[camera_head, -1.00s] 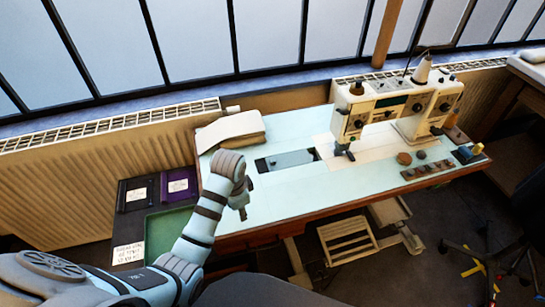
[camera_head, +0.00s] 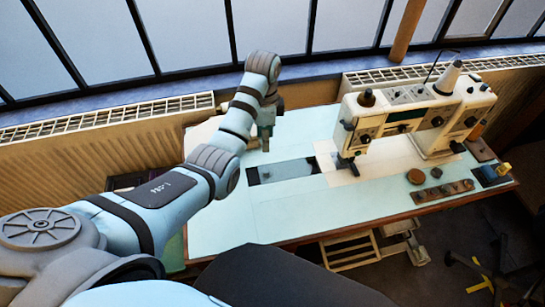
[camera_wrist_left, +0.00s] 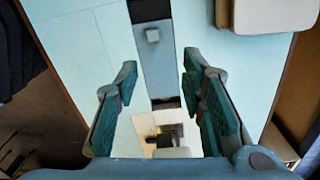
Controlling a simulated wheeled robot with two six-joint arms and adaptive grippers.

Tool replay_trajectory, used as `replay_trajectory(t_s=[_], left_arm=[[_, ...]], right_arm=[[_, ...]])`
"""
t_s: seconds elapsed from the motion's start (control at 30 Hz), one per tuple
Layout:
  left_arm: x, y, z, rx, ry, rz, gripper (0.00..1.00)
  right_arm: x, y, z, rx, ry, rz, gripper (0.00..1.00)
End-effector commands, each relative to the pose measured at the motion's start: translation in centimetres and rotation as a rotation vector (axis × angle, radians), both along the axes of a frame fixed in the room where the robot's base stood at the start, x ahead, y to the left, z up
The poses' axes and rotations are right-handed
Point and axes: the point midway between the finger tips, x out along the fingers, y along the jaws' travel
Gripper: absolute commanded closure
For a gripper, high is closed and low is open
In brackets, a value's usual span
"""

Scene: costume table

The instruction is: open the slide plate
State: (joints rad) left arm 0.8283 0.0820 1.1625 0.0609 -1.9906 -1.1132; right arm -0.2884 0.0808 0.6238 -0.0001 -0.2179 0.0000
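The slide plate (camera_head: 285,170) is a grey-blue strip in a long slot in the pale tabletop, left of the sewing machine. Dark gaps show at its ends. In the left wrist view the plate (camera_wrist_left: 155,75) runs up the middle, with a small grey knob (camera_wrist_left: 152,35) on it. My left gripper (camera_head: 265,138) is above the table, behind the slot's left end. In the left wrist view its two fingers (camera_wrist_left: 160,78) are spread with nothing between them; they appear above the tabletop. My right gripper is not in view.
The white sewing machine (camera_head: 400,120) stands right of the slot on a cream panel. Round brown items (camera_head: 416,176) and a strip of small discs (camera_head: 445,191) lie at the right front. The front left tabletop is clear.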

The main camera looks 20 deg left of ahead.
Motion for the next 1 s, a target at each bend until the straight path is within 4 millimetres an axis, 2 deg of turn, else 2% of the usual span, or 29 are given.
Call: replay_trajectory(t_s=[0.17,0.33,0.5,0.67,0.87,1.0], left_arm=[[-0.1,-0.4,-4.1,-0.001,0.005,-0.007,0.64],[-0.1,-0.5,-9.3,0.000,0.007,-0.009,0.64],[-0.1,-0.4,-13.0,0.000,0.004,-0.007,0.64],[-0.1,-0.3,-14.1,0.000,0.001,-0.004,0.64],[-0.1,-0.3,-14.0,0.001,0.000,-0.004,0.64],[-0.1,-0.3,-14.0,0.000,0.001,-0.004,0.84]], right_arm=[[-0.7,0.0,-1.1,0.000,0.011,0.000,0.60],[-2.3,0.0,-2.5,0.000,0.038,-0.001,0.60],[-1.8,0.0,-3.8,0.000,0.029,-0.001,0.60],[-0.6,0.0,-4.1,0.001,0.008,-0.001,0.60],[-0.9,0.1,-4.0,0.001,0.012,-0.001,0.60],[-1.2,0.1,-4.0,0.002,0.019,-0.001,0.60]])
